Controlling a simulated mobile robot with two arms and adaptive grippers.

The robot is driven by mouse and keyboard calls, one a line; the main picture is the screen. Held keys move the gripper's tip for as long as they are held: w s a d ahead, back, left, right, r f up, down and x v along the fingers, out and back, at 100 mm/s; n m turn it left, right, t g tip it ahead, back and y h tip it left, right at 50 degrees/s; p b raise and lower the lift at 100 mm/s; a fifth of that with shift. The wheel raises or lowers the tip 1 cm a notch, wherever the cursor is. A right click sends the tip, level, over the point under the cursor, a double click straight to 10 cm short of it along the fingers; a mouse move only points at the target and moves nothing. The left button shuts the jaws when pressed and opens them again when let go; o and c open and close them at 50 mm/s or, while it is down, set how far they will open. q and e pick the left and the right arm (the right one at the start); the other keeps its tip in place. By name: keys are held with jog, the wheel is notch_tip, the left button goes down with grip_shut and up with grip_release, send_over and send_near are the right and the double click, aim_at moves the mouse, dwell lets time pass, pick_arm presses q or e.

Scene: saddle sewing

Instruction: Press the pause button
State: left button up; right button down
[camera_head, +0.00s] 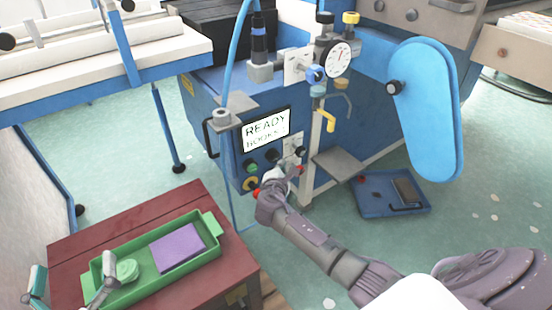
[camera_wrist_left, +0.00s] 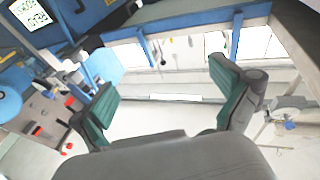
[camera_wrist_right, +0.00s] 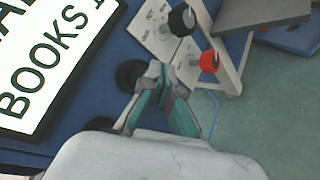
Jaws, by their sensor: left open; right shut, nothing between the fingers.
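The control panel is on the front of the blue machine, with a lit screen (camera_head: 265,129) reading "READY" and "BOOKS". Below the screen are a green button (camera_head: 252,168), a yellow button (camera_head: 250,184) and a dark round button (camera_head: 272,155). No label marks which one is the pause button. My right gripper (camera_head: 283,172) is shut and empty, close in front of the panel's lower right. In the right wrist view its fingertips (camera_wrist_right: 162,76) are beside a dark round button (camera_wrist_right: 130,74); contact cannot be told. My left gripper (camera_head: 72,284) is open and empty by the green tray.
The green tray (camera_head: 101,268) holds a purple block (camera_head: 178,248) and a green round item (camera_head: 127,270) on a dark red table (camera_head: 160,207). A red knob (camera_wrist_right: 208,62) and black knob (camera_wrist_right: 182,20) stick out near my right gripper. A blue tray (camera_head: 375,207) is on the floor.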

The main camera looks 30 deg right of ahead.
pick_arm(q)
jog(key=shift+f, duration=0.15)
pick_arm(e)
jog(key=shift+s, duration=0.1)
pick_arm(q)
jog(key=s+a+f+g+y+p, duration=0.1)
jog(key=s+f+g, duration=0.1)
jog(key=f+g, duration=0.2)
jog(key=s+a+f+g+y+p, duration=0.1)
jog(key=f+g, duration=0.3)
jog(key=f, duration=0.4)
jog(key=shift+s+a+y+p, duration=0.4)
jog(key=shift+a+p, duration=0.05)
jog(key=shift+p, duration=0.15)
pick_arm(e)
jog(key=shift+s+d, duration=0.2)
jog(key=shift+s, duration=2.25)
